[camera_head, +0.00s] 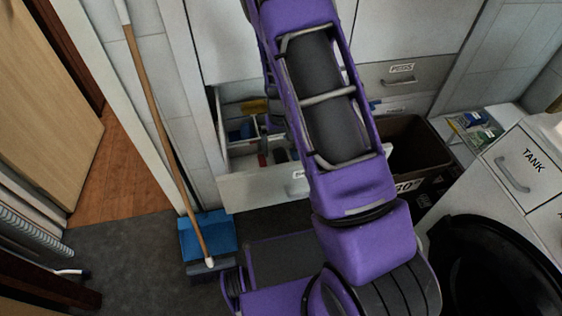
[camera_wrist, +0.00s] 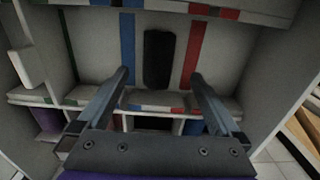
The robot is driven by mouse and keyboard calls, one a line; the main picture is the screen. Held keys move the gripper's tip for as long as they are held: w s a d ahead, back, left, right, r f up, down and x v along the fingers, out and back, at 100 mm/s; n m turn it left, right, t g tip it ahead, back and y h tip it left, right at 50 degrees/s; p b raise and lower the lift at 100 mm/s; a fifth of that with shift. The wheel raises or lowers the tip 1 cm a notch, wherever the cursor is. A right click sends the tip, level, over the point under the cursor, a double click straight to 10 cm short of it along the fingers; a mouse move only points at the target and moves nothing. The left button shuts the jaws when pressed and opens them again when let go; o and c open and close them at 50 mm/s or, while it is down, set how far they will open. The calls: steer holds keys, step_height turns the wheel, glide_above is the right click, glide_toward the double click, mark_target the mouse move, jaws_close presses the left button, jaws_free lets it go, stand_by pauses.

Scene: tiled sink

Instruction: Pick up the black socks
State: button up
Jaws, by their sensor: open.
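In the wrist view, a dark, elongated item, seemingly the black socks (camera_wrist: 159,58), lies in a pale compartment between a blue strip and a red strip. My gripper (camera_wrist: 160,76) is open, its two fingers spread to the left and right of the dark item as seen from the wrist. I cannot tell how far the fingertips are from it. In the head view, a small dark shape in the open drawer (camera_head: 262,190) may be the same item. My purple arm covers the right part of that drawer and hides my gripper there.
Pale dividers (camera_wrist: 155,97) separate the drawer compartments. A broom (camera_head: 160,110) with a blue dustpan (camera_head: 208,236) leans left of the drawer. A dark bin (camera_head: 408,150) stands to the right, near a drawer unit labelled TANK (camera_head: 520,165). A round black object (camera_head: 490,265) sits at lower right.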

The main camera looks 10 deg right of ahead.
mark_target(281, 156)
steer(key=shift+s+f, duration=0.1)
steer(key=shift+f, duration=2.65)
steer(key=c, duration=1.3)
steer(key=shift+c, duration=0.2)
steer(key=shift+r, duration=0.1)
